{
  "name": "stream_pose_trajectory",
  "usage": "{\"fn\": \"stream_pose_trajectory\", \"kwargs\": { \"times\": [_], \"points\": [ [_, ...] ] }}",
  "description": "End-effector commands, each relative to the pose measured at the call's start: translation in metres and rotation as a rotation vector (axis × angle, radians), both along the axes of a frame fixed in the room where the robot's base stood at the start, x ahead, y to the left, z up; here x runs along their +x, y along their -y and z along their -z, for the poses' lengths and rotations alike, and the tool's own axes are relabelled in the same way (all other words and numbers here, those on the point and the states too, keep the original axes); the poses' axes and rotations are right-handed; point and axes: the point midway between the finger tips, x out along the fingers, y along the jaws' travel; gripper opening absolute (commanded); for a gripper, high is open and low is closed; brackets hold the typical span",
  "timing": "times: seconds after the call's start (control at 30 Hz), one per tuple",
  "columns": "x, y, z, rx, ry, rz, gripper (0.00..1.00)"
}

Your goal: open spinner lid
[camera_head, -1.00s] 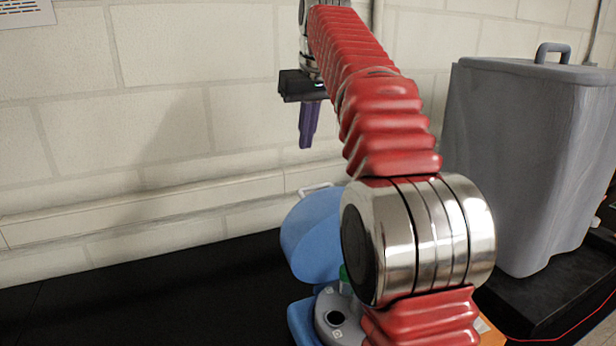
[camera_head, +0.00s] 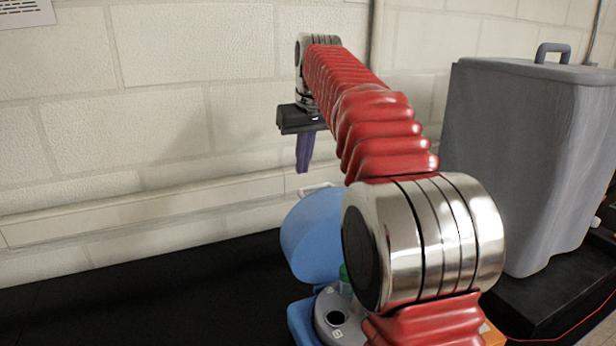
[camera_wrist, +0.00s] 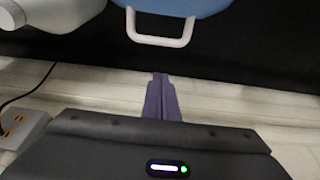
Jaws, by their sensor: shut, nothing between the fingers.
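The spinner's blue lid (camera_head: 314,236) stands raised, tilted up at the back of the spinner, in the head view. Its white handle (camera_head: 318,188) is at the lid's top edge; it also shows in the wrist view (camera_wrist: 160,38), with part of the blue lid (camera_wrist: 172,6) above it. The spinner's base (camera_head: 338,316) has a grey top with a dark round hole and a green item; my arm hides its right side. My gripper (camera_head: 302,170) has purple fingers pointing down, shut and empty, just above and left of the handle. In the wrist view the fingertips (camera_wrist: 160,76) are apart from the handle.
A large grey bin with a lid (camera_head: 515,150) stands at the right. The black table (camera_head: 150,300) is clear to the left. A pale brick wall (camera_head: 150,120) is close behind. A light grey object (camera_wrist: 55,12) and a socket box with a cable (camera_wrist: 22,128) show at the wrist view's left.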

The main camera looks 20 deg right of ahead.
Motion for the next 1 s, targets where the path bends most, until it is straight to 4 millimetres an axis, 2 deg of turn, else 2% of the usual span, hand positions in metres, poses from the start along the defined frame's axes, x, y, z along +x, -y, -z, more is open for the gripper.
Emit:
{"fn": "stream_pose_trajectory", "kwargs": {
  "times": [0.17, 0.6, 1.0],
  "points": [
    [0.008, 0.0, 0.027, 0.0, -0.002, 0.0, 0.0],
    [-0.029, 0.0, 0.024, 0.001, 0.001, -0.001, 0.0],
    [-0.032, 0.0, 0.024, 0.001, 0.002, -0.001, 0.0]
  ]
}}
